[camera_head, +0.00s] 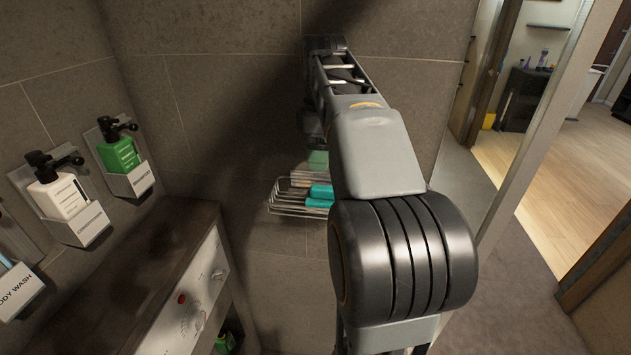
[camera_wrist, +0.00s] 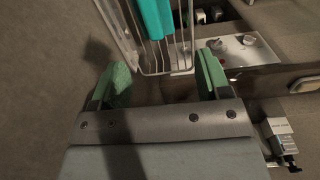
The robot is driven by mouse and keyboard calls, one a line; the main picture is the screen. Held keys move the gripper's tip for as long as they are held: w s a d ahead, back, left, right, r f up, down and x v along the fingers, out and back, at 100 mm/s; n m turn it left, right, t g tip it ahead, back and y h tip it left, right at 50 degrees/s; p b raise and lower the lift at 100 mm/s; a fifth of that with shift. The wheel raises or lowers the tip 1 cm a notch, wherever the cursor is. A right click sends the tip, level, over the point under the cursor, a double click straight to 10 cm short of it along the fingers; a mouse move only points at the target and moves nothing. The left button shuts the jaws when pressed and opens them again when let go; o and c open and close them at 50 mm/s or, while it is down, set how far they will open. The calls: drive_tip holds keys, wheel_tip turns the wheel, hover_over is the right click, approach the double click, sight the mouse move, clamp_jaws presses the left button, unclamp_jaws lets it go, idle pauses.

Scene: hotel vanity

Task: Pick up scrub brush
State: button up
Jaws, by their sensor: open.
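A wire basket (camera_head: 285,208) hangs on the tiled wall, and it also shows in the wrist view (camera_wrist: 183,66). Teal objects (camera_head: 321,191) lie in it, and two long teal shapes (camera_wrist: 152,18) show side by side in the wrist view. I cannot tell which of them is the scrub brush; no bristles are clear. My gripper (camera_wrist: 164,75) is open and empty, its green-padded fingers apart at the basket's near edge, short of the teal shapes. In the head view my arm hides most of the gripper and part of the basket.
A white pump bottle (camera_head: 64,196) and a green pump bottle (camera_head: 119,154) sit in wall holders on the left. Below them is a dark-topped ledge (camera_head: 150,250) with a pale control panel (camera_head: 196,300). Right of my arm are a partition edge and open wooden floor (camera_head: 530,160).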

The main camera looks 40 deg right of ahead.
sight(325, 187)
drive_tip(key=shift+n, duration=0.4)
drive_tip(key=f, duration=0.2)
drive_tip(key=f+b, duration=0.1)
drive_tip(key=f, duration=0.1)
drive_tip(key=d+f, duration=0.1)
drive_tip(key=f, duration=0.1)
drive_tip(key=shift+w+d+f, duration=0.1)
drive_tip(key=shift+w+f, duration=0.2)
drive_tip(key=shift+w, duration=0.05)
drive_tip(key=shift+s+d+f, duration=0.1)
drive_tip(key=shift+s+f, duration=0.05)
drive_tip(key=shift+f, duration=1.25)
drive_tip(key=shift+s+f, duration=0.1)
drive_tip(key=shift+f, duration=1.3)
drive_tip(key=shift+c, duration=0.4)
drive_tip(key=c, duration=0.6)
drive_tip(key=shift+r, duration=0.2)
